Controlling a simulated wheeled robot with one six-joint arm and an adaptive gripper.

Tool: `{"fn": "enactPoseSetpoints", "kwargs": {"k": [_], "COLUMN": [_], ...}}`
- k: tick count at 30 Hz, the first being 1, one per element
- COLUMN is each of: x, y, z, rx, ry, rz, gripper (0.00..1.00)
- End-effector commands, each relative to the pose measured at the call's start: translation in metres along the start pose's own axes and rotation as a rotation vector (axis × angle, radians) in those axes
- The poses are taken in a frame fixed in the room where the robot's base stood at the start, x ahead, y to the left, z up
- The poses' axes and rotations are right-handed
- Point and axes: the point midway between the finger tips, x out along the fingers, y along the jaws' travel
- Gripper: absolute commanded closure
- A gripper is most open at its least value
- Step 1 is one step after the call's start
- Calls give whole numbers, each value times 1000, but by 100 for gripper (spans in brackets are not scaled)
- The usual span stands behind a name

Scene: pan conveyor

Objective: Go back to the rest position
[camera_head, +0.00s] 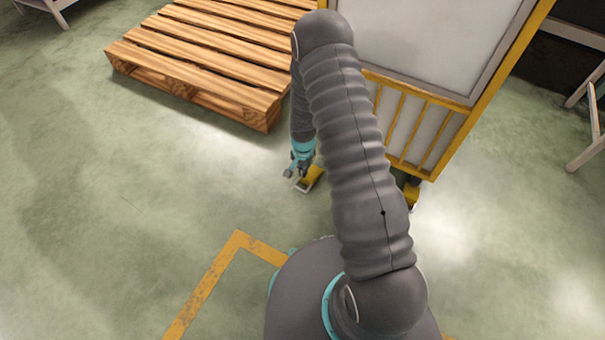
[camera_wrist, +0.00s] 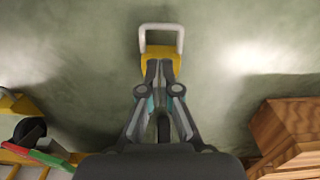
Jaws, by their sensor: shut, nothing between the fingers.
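My gripper (camera_head: 297,172) hangs low over the floor at the end of my bent arm, left of the yellow-framed cart in the head view. In the wrist view my gripper (camera_wrist: 159,66) is shut with its fingertips together and nothing between them. Just past the fingertips is a yellow piece with a pale loop handle (camera_wrist: 161,34). This piece also shows in the head view as a small yellow part (camera_head: 311,178) near the gripper, partly hidden by my arm. I cannot tell whether the fingers touch it.
A wooden pallet (camera_head: 190,60) lies at the upper left. The yellow-framed cart (camera_head: 450,100) with a grey panel stands behind my arm, on wheels. A white-legged stand (camera_head: 590,120) is at the far right. The green floor at left and lower right is clear.

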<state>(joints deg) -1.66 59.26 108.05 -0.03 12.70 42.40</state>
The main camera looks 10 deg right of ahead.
Motion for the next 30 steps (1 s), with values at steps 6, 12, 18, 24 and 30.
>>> {"fn": "enactPoseSetpoints", "kwargs": {"k": [6,12,18,24,30], "x": [-8,-8,-6,-42,-96], "y": [0,1,24,54,62], "z": [0,0,26,58,66], "rx": [1,-17,-167,-321,-412], "ry": [0,-1,-96,-211,-237], "rz": [0,1,74,138,140], "gripper": [100,100,100,100,100]}}
